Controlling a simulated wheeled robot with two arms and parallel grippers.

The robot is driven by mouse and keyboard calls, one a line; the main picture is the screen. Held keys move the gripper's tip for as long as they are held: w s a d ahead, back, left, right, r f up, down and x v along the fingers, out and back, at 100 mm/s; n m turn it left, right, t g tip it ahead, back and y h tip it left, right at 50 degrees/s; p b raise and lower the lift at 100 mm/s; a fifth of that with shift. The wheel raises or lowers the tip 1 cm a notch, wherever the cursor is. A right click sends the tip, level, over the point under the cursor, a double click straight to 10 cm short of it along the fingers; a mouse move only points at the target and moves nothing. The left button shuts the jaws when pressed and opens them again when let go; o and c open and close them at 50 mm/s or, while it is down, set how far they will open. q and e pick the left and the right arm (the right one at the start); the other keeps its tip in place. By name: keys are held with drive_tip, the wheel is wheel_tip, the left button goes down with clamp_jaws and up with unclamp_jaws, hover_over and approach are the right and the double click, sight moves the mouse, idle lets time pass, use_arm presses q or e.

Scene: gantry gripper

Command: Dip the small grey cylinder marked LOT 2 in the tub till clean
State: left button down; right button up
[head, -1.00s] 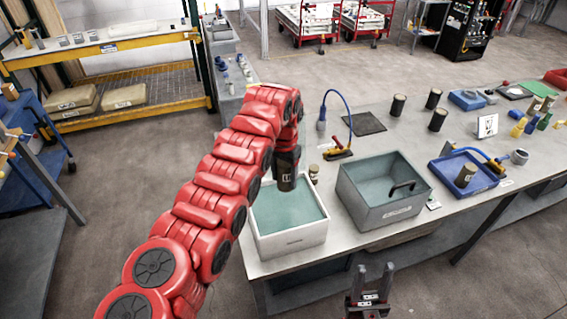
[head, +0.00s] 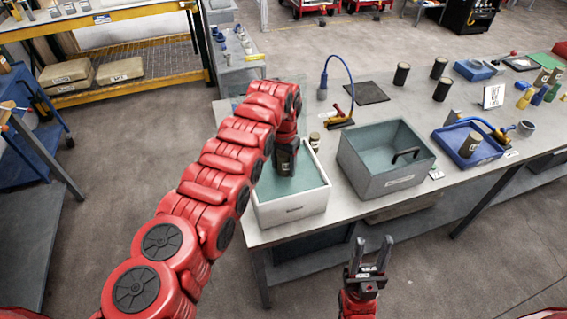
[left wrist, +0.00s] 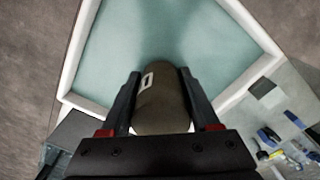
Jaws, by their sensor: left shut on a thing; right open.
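My left gripper (head: 285,163) is shut on a small dark brown-grey cylinder (head: 283,161) with a pale label, too small to read. It holds the cylinder upright over the white tub (head: 292,214), within its rim; the tub holds blue-green liquid (head: 302,187). I cannot tell whether the cylinder's lower end touches the liquid. In the left wrist view the cylinder (left wrist: 162,105) sits between both fingers, with the liquid (left wrist: 215,45) beyond it. My right gripper (head: 372,246) is open and empty in front of the table.
A grey tub (head: 395,185) with liquid and a dark handle stands to the right. A small cylinder (head: 314,141) stands behind the white tub. A blue tray (head: 486,150) holds another labelled cylinder (head: 470,145). Several dark cylinders stand farther back.

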use_arm(q)
drive_tip(key=shift+f+b, duration=2.8)
drive_tip(key=shift+f, duration=0.75)
drive_tip(key=shift+r, duration=0.15)
drive_tip(key=shift+r, duration=0.35)
drive_tip(key=shift+f, duration=0.15)
drive_tip(key=shift+f, duration=0.35)
drive_tip(key=shift+r, duration=0.2)
drive_tip(key=shift+r, duration=0.25)
